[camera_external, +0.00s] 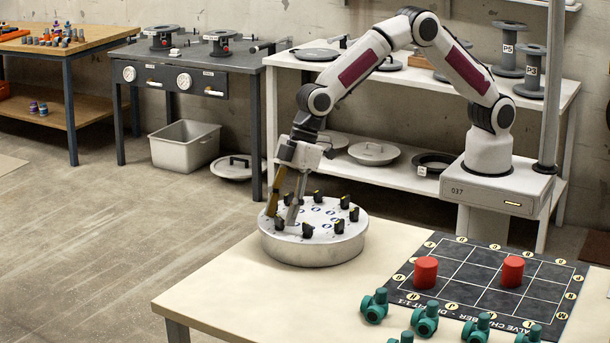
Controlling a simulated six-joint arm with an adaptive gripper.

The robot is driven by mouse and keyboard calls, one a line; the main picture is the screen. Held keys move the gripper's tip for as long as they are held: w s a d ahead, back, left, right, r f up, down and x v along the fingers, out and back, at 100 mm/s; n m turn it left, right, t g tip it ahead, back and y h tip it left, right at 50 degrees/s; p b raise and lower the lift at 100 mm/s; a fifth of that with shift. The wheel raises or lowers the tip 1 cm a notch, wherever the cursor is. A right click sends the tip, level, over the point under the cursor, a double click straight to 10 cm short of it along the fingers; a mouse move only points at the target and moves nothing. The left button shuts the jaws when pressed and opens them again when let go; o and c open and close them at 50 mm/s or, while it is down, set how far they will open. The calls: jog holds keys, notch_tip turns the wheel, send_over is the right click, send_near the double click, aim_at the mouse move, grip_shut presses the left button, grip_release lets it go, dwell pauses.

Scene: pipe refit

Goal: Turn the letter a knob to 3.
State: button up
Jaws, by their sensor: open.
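A round metal drum (314,247) stands on the near table, with a ring of several black knobs with yellow marks on its white top. Blue markings on the top are too small to read, so I cannot tell which knob is letter a or where it points. My gripper (281,216) reaches down over the drum's left side, fingers apart. One black knob (279,224) sits just below and between the fingertips; I cannot tell whether they touch it. Another knob (308,229) stands to the right of the fingers. A knob (288,198) behind the gripper is partly hidden.
A dark grid mat (488,283) with two red cylinders (425,272) (513,271) lies on the right of the table. Several green valves (425,319) stand along its near edge. A white shelf (410,181) stands behind.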

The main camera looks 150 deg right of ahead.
jog(key=shift+w+f, duration=0.15)
jog(key=shift+f, duration=0.15)
jog(key=c, duration=1.1)
jog(key=shift+o, duration=0.2)
jog(key=shift+m, duration=0.6)
jog(key=shift+a+m+g+h, duration=0.1)
jog(key=shift+m+g+h, duration=0.3)
jog(key=shift+m, duration=0.7)
jog(key=shift+a+m+g+h, duration=0.1)
jog(key=shift+m+g+h, duration=0.3)
jog(key=shift+m, duration=0.7)
jog(key=shift+w+f+m+g+h, duration=0.1)
jog(key=shift+m+g+h, duration=0.3)
jog(key=shift+m, duration=1.15)
jog(key=shift+w+m+g+h, duration=0.15)
jog(key=shift+m+g, duration=0.35)
jog(key=shift+m, duration=1.05)
jog(key=shift+s, duration=0.1)
